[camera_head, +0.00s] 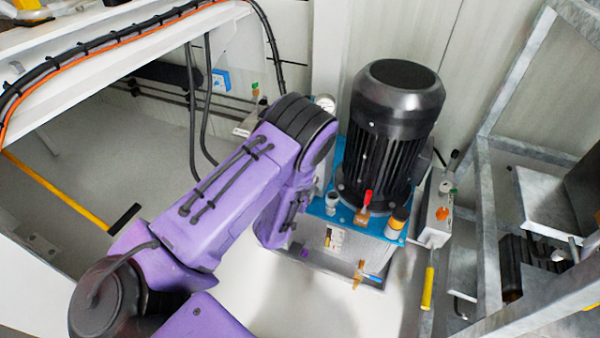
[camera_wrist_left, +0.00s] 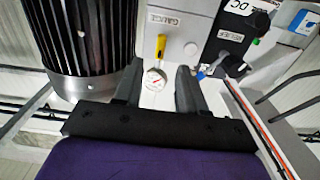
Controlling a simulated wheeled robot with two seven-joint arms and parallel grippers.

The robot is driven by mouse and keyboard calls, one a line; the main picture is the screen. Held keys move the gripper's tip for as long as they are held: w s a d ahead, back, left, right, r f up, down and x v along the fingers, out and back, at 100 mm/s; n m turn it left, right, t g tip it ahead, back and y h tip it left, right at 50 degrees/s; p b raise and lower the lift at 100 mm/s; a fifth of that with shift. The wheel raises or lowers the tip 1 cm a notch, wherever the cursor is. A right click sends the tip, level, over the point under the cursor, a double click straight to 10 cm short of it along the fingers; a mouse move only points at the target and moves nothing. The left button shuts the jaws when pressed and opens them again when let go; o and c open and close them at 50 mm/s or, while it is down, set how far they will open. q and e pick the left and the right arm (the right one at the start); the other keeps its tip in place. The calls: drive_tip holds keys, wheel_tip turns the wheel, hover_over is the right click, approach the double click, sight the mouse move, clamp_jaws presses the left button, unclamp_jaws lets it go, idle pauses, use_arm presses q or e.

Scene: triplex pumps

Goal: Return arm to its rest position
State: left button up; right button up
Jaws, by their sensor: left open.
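My purple left arm (camera_head: 230,195) comes in from the lower left in the head view and bends down beside a black finned motor. Its gripper is hidden there behind the arm's own links. In the left wrist view my left gripper (camera_wrist_left: 159,72) is open, its two dark fingers apart. A small round white gauge (camera_wrist_left: 154,79) with a yellow-handled valve (camera_wrist_left: 161,46) above it shows between the fingers. I cannot tell whether the fingers touch anything, but nothing is clamped. My right gripper is in neither view.
The black motor (camera_head: 395,125) stands on a blue-topped unit (camera_head: 325,207) with a red-handled valve (camera_head: 367,200). A grey control box (camera_head: 437,205) stands to its right. A galvanized frame (camera_head: 487,220) is at the right. Black cables (camera_head: 195,110) hang at the left. Pale floor is open in front.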

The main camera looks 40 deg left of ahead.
use_arm(q)
drive_tip(key=v, duration=0.3)
drive_tip(key=shift+s, duration=0.25)
drive_tip(key=s+f+n+g, duration=0.2)
drive_tip(key=s+f+g, duration=0.5)
drive_tip(key=s+f, duration=0.35)
drive_tip(key=s+d+f+n+g, duration=0.1)
drive_tip(key=s+d+f+g, duration=0.2)
drive_tip(key=s, duration=0.6)
drive_tip(key=s+d+f+n+g, duration=0.1)
drive_tip(key=s+f+g, duration=0.25)
drive_tip(key=s, duration=0.45)
wheel_tip(320, 180, up, 15)
drive_tip(key=p, duration=1.4)
drive_tip(key=shift+d+g+h+p, duration=0.2)
drive_tip(key=shift+g+h+p, duration=0.1)
drive_tip(key=shift+g+p, duration=0.15)
drive_tip(key=shift+s, duration=0.1)
